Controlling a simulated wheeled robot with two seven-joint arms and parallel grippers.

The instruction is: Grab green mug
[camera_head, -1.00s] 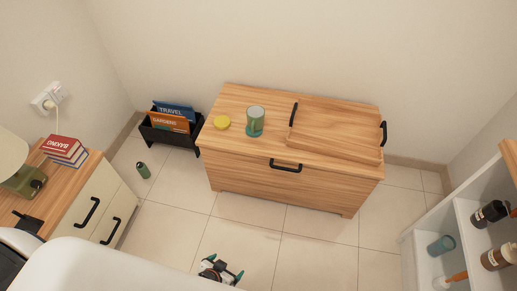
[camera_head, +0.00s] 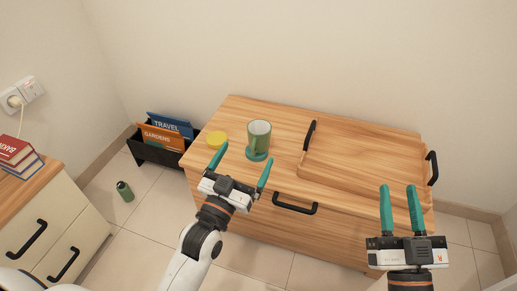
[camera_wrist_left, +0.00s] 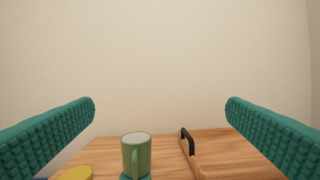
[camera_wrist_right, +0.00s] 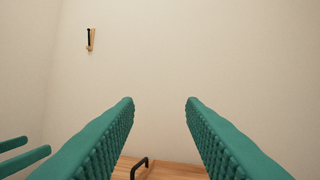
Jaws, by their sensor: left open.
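The green mug (camera_head: 259,137) stands upright on a teal round piece (camera_head: 257,157), perhaps a coaster, on top of the wooden chest (camera_head: 235,113). In the left wrist view the mug (camera_wrist_left: 136,150) is low, left of centre, with its handle toward the camera. My left gripper (camera_head: 247,152) is open and empty, its fingers wide apart, in front of the mug and apart from it. My right gripper (camera_head: 398,187) is open and empty, its fingers less wide apart, above the chest's right front.
A wooden tray (camera_head: 365,150) with black handles lies right of the mug. A yellow round item (camera_head: 216,139) is left of it. A black rack (camera_head: 150,156) with books stands beside the chest. A cabinet (camera_head: 50,225) is at left. Walls close in behind.

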